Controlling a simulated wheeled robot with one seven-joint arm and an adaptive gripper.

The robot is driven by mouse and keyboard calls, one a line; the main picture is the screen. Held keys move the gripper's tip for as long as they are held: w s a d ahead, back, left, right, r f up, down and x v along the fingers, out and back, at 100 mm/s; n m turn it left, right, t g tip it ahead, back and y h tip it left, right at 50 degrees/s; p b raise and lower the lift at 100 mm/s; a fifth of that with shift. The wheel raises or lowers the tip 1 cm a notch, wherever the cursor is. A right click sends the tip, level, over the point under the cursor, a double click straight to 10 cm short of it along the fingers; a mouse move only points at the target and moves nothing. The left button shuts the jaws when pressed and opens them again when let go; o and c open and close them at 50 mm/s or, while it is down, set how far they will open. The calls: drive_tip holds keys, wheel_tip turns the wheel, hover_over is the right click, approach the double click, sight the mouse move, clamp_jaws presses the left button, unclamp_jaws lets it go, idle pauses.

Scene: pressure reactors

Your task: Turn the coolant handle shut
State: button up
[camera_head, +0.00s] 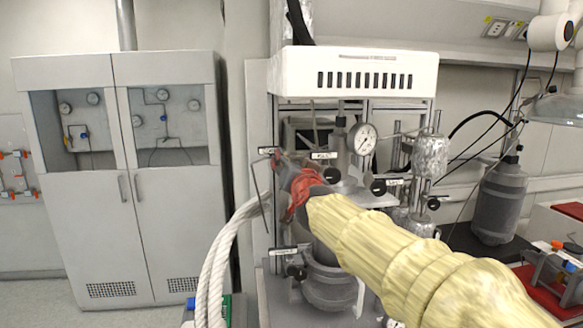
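My arm, in a pale yellow ribbed cover, reaches from the lower right toward the front of the reactor stand. My gripper (287,172) is at its far end, dark with a red part behind it. I cannot see whether the fingers are open or touch anything.
A pressure gauge (363,138) and black knobs (378,187) are right of my gripper. A white vented box (354,74) hangs above. A thick white hose (219,257) curves at the left. A metal vessel (329,288) sits below. A grey cabinet (180,230) stands farther left.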

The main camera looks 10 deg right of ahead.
drive_tip(key=m+b, duration=0.2)
drive_tip(key=m, duration=0.4)
drive_tip(key=m+b, duration=0.1)
drive_tip(key=m, duration=0.5)
drive_tip(key=shift+f+m, duration=0.1)
drive_tip(key=shift+m, duration=0.2)
idle(0.4)
drive_tip(key=o, duration=1.2)
drive_tip(key=s, duration=0.8)
drive_tip(key=s+a, duration=0.1)
drive_tip(key=s, duration=0.3)
